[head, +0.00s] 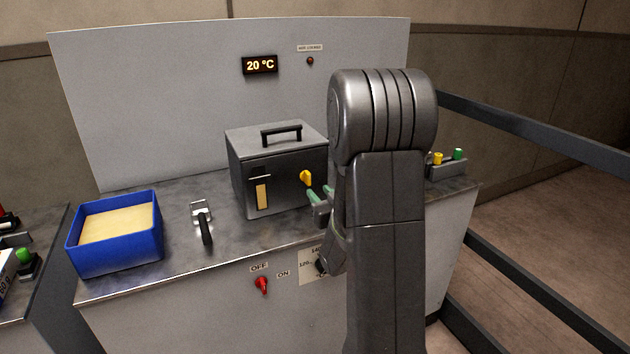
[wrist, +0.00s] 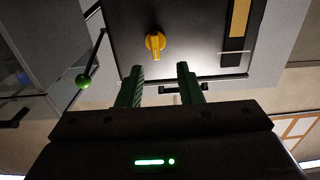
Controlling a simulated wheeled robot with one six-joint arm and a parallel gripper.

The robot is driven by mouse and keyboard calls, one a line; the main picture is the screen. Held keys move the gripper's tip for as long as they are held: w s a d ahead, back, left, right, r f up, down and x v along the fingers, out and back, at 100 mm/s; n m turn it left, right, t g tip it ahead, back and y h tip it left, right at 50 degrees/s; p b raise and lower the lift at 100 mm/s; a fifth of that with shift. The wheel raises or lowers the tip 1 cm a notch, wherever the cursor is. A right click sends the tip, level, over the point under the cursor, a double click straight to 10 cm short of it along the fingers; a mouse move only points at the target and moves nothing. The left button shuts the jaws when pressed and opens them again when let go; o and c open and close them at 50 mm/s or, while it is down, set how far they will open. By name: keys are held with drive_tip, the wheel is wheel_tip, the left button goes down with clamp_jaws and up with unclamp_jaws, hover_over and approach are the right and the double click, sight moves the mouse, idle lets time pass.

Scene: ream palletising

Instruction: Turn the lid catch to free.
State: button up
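The lid catch is a yellow knob (head: 306,177) on the front of a dark grey box (head: 281,195) with a black lid handle (head: 281,135). The lid is down. In the wrist view the knob (wrist: 155,42) shows in full, its narrow end pointing down the picture, towards the lid edge. My gripper (head: 319,193) is in front of the box, just below and right of the knob in the head view. In the wrist view its green fingers (wrist: 160,70) are apart with nothing between them, and the knob lies beyond the tips. My arm hides the box's right side.
A blue tray (head: 115,265) and a black-handled clamp (head: 203,222) are on the bench left of the box. A red switch (head: 262,284) is on the bench front. A display reads 20 °C (head: 260,65). A green ball-ended lever (wrist: 83,82) shows in the wrist view.

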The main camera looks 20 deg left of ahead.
sight(310, 179)
drive_tip(key=x, duration=0.7)
drive_tip(key=shift+w+d+p, duration=0.1)
drive_tip(key=shift+w+p, duration=0.2)
drive_tip(key=shift+w, duration=0.1)
clamp_jaws()
